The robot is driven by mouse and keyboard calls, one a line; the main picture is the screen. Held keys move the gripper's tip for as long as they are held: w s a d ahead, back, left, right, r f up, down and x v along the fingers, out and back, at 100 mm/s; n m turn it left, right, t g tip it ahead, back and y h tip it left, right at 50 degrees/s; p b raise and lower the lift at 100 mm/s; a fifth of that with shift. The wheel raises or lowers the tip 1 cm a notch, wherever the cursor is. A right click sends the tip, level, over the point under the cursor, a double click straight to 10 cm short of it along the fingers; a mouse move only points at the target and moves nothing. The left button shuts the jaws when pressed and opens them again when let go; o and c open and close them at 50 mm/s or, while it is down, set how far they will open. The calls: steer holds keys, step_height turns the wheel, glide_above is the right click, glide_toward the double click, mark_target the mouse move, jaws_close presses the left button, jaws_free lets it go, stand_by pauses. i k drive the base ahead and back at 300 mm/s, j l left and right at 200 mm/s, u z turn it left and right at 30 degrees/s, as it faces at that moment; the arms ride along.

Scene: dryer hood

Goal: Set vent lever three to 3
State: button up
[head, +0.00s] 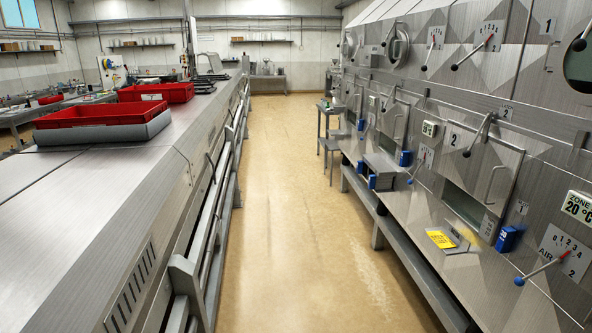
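Levers with scale plates sit on the metal hood wall at right. The nearest lever (543,268) has a blue knob at its lower left and a red end at its upper right. Its plate (565,249) reads AIR, 0 to 4, with a large 2. Farther along, a smaller blue-knobbed lever (416,172) sits on a white plate (424,156); its label and setting are too small to read. Two black-knobbed levers (471,53) and (429,53) are higher up. No plate legibly marked as vent three shows. My gripper is not in view.
A clear tan floor aisle (283,210) runs ahead. A long metal counter (110,190) with red trays (100,115) lines the left. On the right, a ledge rail (410,255) sticks out below the hood, and a stool (331,146) stands farther along.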

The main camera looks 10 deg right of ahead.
mark_target(424, 68)
steer(key=i+j+z, duration=0.15)
steer(key=i+z, duration=0.3)
steer(key=i, duration=0.2)
steer(key=i+j+z, duration=0.35)
steer(key=i+z, duration=0.15)
steer(key=i, duration=0.15)
steer(key=i+j+z, duration=0.45)
steer(key=i+j, duration=0.15)
